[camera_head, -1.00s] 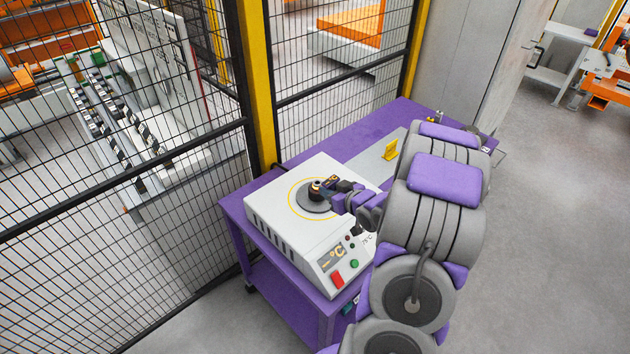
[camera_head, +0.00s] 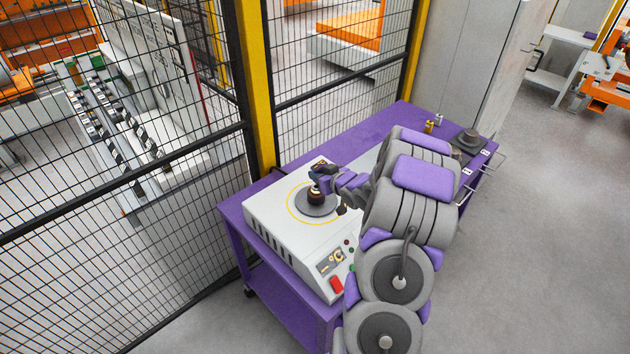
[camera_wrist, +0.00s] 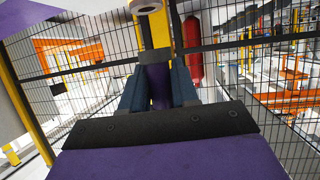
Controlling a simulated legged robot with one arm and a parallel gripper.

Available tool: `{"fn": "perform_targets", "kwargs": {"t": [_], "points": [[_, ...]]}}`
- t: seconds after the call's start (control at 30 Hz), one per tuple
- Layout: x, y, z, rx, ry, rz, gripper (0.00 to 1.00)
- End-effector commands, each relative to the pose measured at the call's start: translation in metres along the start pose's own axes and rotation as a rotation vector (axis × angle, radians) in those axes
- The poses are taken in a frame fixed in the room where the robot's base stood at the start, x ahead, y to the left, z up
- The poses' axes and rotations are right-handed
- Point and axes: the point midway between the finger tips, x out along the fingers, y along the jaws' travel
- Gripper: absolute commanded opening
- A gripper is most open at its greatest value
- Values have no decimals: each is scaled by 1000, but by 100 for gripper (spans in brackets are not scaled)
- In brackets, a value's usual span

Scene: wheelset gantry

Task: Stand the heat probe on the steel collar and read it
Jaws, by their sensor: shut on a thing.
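A small dark steel collar (camera_head: 315,196) sits on the round grey plate of the white heater (camera_head: 270,215) in the head view. My gripper (camera_head: 321,172) is just above and behind the collar, reaching in from the right. It is shut on a small dark thing, which I take for the heat probe (camera_head: 320,165). Whether the probe touches the collar is hard to tell. In the wrist view, my gripper's two blue-grey fingers (camera_wrist: 158,88) point toward the fence, with a purple and dark shape between them. The probe's reading cannot be made out.
The heater stands on a purple table (camera_head: 240,212). Black mesh fence with a yellow post (camera_head: 256,90) rises behind. A grey cabinet (camera_head: 455,55) stands behind the table; floor at right is clear.

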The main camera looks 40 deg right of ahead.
Motion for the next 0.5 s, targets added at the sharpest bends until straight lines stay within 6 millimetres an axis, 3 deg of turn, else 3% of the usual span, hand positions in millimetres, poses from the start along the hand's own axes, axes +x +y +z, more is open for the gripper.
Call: {"fn": "perform_targets", "kwargs": {"t": [0.1, 0.27, 0.5], "points": [[16, -1, -3, -1, -2, -1, 0], [21, -2, -4, -1, -1, 1, 0], [32, -6, 23, -1, -2, 1, 0]]}}
